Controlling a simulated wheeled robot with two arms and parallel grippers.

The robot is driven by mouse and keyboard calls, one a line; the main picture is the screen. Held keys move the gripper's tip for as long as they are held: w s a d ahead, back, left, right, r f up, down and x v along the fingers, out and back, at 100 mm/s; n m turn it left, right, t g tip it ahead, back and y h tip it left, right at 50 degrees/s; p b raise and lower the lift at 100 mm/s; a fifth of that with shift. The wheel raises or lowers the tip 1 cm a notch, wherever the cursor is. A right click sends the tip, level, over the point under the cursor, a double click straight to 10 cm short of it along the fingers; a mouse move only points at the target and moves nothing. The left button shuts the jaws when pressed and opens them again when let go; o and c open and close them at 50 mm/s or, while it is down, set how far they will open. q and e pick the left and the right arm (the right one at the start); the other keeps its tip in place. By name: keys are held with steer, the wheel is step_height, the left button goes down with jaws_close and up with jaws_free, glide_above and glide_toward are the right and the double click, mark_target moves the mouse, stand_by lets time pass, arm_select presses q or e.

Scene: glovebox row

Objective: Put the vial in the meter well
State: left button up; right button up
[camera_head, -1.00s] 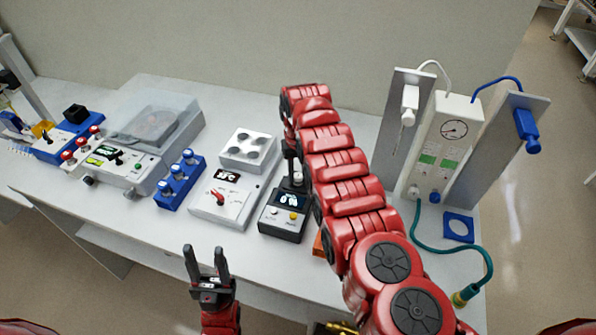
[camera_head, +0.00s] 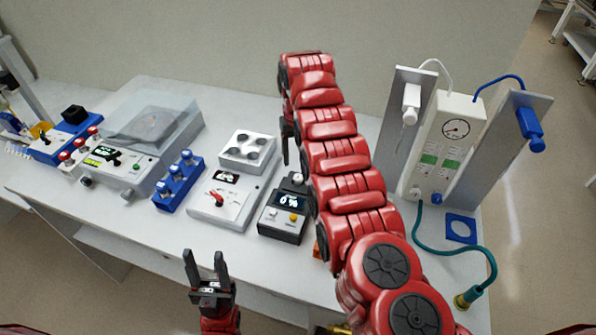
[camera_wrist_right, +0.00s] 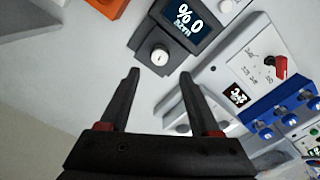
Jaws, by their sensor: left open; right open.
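The meter (camera_head: 284,222) is a dark box with a lit display, reading "0 %", and white and yellow buttons. The vial (camera_head: 298,179) shows only as a white cap at the meter's rear well; its body is hidden. In the right wrist view the cap (camera_wrist_right: 159,56) sits in the meter's dark well block. My right gripper (camera_wrist_right: 160,74) is open, its fingertips apart from the cap and empty. In the head view my right gripper (camera_head: 286,158) is partly hidden by its arm, above and behind the meter. My left gripper (camera_head: 207,262) is open and empty at the table's front edge.
Left of the meter is a white device with a red knob (camera_head: 216,200) and a four-hole block. A blue rack (camera_head: 180,181) holds several capped vials. A gauge unit (camera_head: 446,140) with side panels stands right. An orange item (camera_head: 317,249) is mostly behind my right arm.

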steer(key=shift+r, duration=2.45)
